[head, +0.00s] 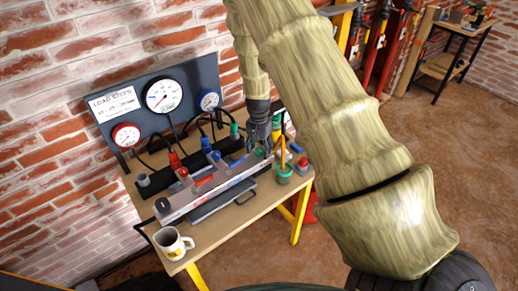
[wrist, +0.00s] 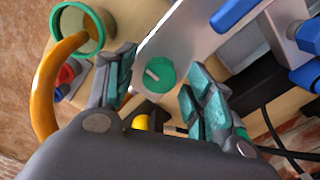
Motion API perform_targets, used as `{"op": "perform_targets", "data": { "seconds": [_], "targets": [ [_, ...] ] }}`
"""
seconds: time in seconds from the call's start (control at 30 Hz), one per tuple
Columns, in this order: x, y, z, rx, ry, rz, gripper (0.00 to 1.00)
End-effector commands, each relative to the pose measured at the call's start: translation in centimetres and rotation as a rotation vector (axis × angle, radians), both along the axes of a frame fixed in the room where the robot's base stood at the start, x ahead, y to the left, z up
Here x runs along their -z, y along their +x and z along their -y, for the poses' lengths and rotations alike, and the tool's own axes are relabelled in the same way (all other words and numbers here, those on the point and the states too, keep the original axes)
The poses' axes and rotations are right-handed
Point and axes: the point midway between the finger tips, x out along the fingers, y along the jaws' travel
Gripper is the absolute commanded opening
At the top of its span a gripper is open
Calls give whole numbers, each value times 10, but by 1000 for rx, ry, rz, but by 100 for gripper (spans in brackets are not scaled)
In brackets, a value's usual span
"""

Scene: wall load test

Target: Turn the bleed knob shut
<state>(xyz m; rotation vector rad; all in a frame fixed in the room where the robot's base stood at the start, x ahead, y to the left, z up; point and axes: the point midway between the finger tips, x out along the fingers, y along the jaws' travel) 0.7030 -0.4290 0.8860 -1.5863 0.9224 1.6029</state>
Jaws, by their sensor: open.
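The bleed knob looks to be a round green knob (wrist: 160,74) with a white pointer line, on the end of a light grey metal manifold (wrist: 182,28). In the wrist view it lies between the two teal-padded fingers of my gripper (wrist: 159,68), which are apart with a gap on each side. Whether either finger touches it I cannot tell. The pointer slants across the knob. In the head view my gripper (head: 264,142) is at the right end of the manifold (head: 210,188), and a bit of green (head: 259,153) shows below it.
A green cup (head: 285,178) holding a curved orange thing stands close to the gripper, with a red-topped item (head: 302,163) beside it. A gauge board (head: 160,100) stands behind; a mug (head: 173,242) is at the table's near corner.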

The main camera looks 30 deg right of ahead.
Motion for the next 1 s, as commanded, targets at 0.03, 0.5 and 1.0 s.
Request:
{"op": "perform_targets", "data": {
  "seconds": [0.03, 0.5, 1.0],
  "targets": [
    [-4, 0, 0, 0, 0, 1, 53],
    [-78, 2, -1, 0, -1, 3, 53],
    [-119, 2, -1, 0, -1, 1, 53]
  ]
}}
